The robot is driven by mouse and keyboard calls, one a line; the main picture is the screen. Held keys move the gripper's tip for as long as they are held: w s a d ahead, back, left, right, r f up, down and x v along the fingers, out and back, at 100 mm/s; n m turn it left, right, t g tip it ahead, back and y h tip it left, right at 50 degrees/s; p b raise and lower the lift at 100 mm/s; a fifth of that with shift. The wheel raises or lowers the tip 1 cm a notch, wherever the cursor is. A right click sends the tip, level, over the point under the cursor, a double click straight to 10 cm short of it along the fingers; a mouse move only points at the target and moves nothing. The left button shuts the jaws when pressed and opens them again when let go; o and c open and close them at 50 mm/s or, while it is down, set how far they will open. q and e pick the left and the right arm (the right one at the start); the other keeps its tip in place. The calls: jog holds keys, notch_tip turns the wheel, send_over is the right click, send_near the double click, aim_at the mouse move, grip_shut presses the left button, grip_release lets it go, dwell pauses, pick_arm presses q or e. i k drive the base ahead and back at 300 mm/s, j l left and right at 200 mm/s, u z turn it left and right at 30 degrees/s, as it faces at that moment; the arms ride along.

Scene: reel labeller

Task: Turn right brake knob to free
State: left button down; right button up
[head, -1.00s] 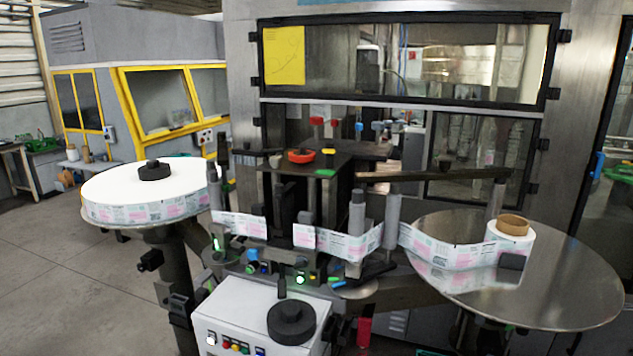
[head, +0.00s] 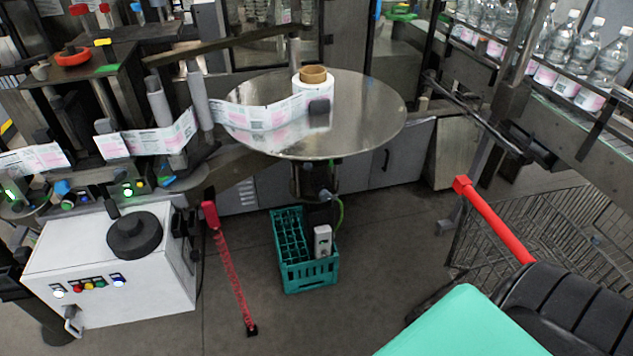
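The right reel is a steel disc (head: 375,108) on a column, with a small white label roll (head: 312,90) on a brown core and a dark block beside the roll. Under the disc is dark hardware (head: 318,180) with a small fitting and a green cable. I cannot tell which part is the right brake knob, or how it is set. A large black round knob (head: 134,236) sits on top of the white control box (head: 110,275) at the left. Neither of my grippers is in view.
A red bar (head: 497,222), a teal panel (head: 465,330) and a wire cage (head: 560,220) fill the lower right. Bottles (head: 555,45) line a conveyor above.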

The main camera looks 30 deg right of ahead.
aim_at(326, 195)
jog(key=z, duration=0.55)
jog(key=i+z, duration=0.2)
jog(key=z, duration=0.2)
jog(key=i+z, duration=0.25)
jog(key=z, duration=0.2)
jog(key=i+z, duration=0.2)
jog(key=z, duration=0.2)
